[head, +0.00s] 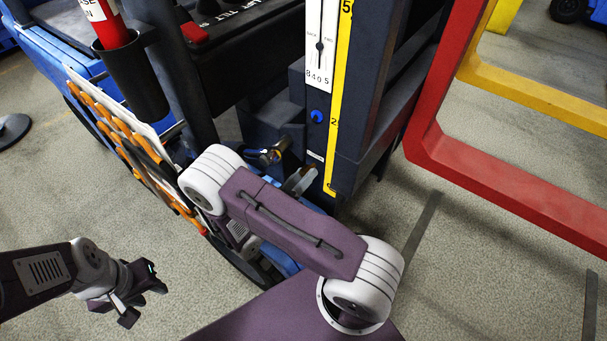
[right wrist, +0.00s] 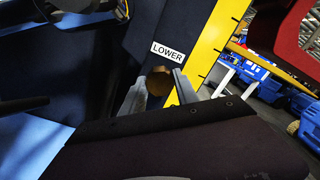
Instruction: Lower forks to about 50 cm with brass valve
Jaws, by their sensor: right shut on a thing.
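The brass valve (right wrist: 159,82) shows in the right wrist view as a round brass knob between my right gripper's two grey fingers, beside a white label reading LOWER (right wrist: 167,52). My right gripper (right wrist: 157,92) is shut on it; in the head view the gripper (head: 300,181) is at the foot of the dark mast, partly behind my arm. A brass-coloured fitting (head: 276,154) shows just left of it there. The yellow height scale (head: 337,100) runs up the mast. The forks cannot be made out clearly. My left gripper (head: 138,300) is open and empty, low at the left.
A white gauge plate (head: 320,55) with a pointer and a blue knob (head: 317,116) are on the mast. A red frame (head: 480,175) and a yellow frame (head: 540,100) stand at the right. Floor is free around my left gripper.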

